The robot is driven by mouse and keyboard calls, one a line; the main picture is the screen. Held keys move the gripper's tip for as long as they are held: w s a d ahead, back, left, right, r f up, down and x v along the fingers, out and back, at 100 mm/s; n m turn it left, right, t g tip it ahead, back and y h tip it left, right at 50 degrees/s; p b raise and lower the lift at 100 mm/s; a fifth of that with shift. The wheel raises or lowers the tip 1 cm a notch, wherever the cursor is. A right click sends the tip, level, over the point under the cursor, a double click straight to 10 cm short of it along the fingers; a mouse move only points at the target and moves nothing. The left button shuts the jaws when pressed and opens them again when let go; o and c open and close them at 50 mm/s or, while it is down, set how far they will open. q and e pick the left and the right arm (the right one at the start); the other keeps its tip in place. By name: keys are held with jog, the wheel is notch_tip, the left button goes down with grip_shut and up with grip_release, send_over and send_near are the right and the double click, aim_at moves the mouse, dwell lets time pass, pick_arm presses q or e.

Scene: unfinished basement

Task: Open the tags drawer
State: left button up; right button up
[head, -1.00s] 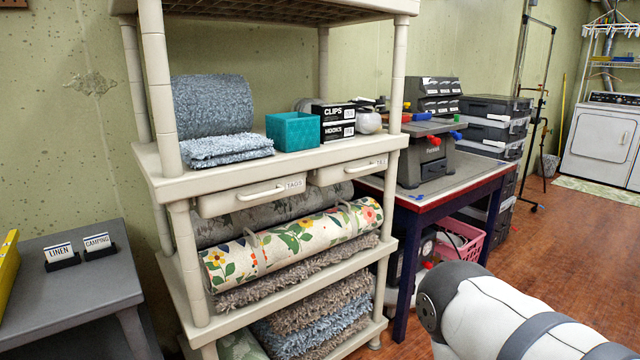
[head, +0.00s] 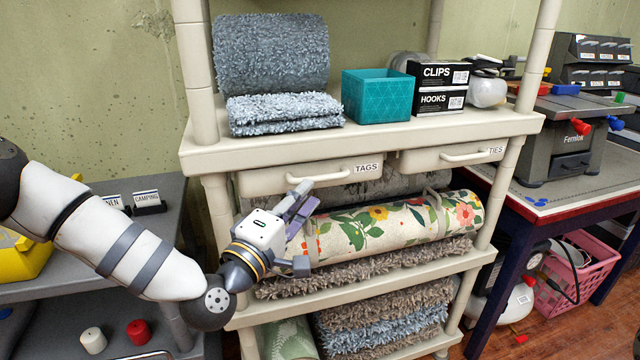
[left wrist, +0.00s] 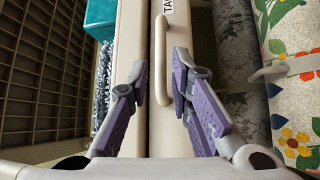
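The tags drawer (head: 270,182) is a cream drawer under the shelf board, with a bar handle (head: 313,180) and a TAGS label (head: 367,168). It looks shut. My left gripper (head: 303,203) is just in front of and below this handle, with purple-padded fingers. In the left wrist view the left gripper (left wrist: 161,72) is open, its fingers spread on either side of the line of the handle (left wrist: 163,55). Nothing is gripped; the exact gap to the handle cannot be told. My right gripper is out of view.
The ties drawer (head: 453,155) is shut to the right. A teal box (head: 376,96), black boxes (head: 437,88) and a blue-grey rug roll (head: 271,55) stand above. A floral roll (head: 395,228) lies below, close to the gripper. A grey table (head: 130,222) is at left.

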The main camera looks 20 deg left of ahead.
aim_at(318, 181)
pick_arm(q)
jog(key=shift+x, duration=2.3)
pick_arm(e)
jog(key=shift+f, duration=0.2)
pick_arm(q)
grip_shut()
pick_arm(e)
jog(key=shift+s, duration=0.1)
